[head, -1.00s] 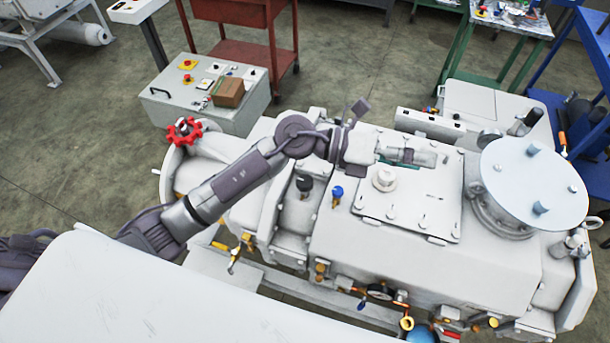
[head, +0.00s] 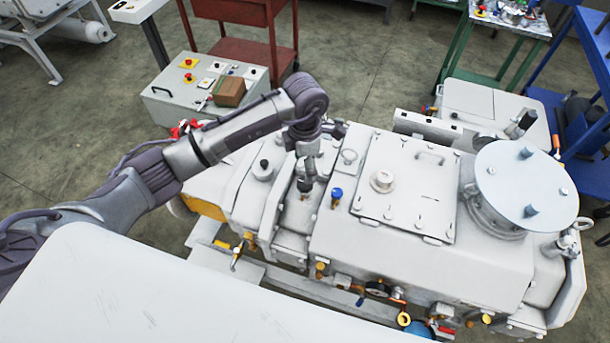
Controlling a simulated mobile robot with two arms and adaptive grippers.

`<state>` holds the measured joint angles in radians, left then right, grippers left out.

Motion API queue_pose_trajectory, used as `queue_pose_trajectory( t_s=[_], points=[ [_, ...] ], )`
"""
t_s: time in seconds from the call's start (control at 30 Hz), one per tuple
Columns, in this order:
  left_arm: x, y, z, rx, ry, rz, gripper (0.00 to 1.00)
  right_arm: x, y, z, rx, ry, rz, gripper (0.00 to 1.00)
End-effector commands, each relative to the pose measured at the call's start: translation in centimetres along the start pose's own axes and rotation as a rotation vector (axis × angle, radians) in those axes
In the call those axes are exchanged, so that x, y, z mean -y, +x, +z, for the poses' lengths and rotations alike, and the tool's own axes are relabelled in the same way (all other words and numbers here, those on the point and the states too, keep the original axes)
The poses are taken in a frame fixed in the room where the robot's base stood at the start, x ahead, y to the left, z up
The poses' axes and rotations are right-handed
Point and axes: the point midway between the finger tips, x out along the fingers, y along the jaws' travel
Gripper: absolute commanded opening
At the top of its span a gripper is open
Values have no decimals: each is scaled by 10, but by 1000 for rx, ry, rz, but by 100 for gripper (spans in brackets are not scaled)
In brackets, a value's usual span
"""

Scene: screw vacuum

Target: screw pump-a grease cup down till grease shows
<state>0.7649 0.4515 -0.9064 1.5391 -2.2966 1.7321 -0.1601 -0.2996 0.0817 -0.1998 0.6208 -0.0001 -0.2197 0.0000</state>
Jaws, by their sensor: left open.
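The big white vacuum pump unit (head: 330,245) fills the middle of the head view. A black-topped cup (head: 304,186) stands upright on it, left of a blue-capped one (head: 337,192). I cannot tell from the picture which is the pump-a grease cup. My left gripper (head: 306,176) points down right over the black-topped cup, open; its fingers partly hide the cup, and I cannot tell whether they touch it. No grease can be made out. My right gripper is not in view.
A flat lid plate (head: 405,165) with a white knob (head: 382,181) lies to the right. A round, pale disc-topped housing (head: 527,180) stands at the right end. My left arm partly hides a red handwheel (head: 183,128). A grey control box (head: 180,104) stands behind.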

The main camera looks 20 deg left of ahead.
Motion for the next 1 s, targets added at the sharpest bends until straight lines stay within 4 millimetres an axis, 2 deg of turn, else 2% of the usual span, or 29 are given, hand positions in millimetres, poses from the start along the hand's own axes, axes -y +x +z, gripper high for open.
queue_pose_trajectory(
  t_s=[0.03,0.2,0.4,0.77,0.87,1.0],
  points=[
    [2,9,-1,-3,-1,-6,71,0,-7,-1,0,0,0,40],
    [2,41,0,-1,-1,-4,71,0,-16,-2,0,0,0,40],
    [0,65,0,1,0,-2,71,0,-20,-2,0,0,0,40],
    [0,72,0,2,1,-1,71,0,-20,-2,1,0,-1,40],
    [0,72,1,3,1,-1,58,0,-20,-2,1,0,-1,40],
    [0,72,1,3,1,-1,35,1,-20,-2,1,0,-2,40]
  ],
)
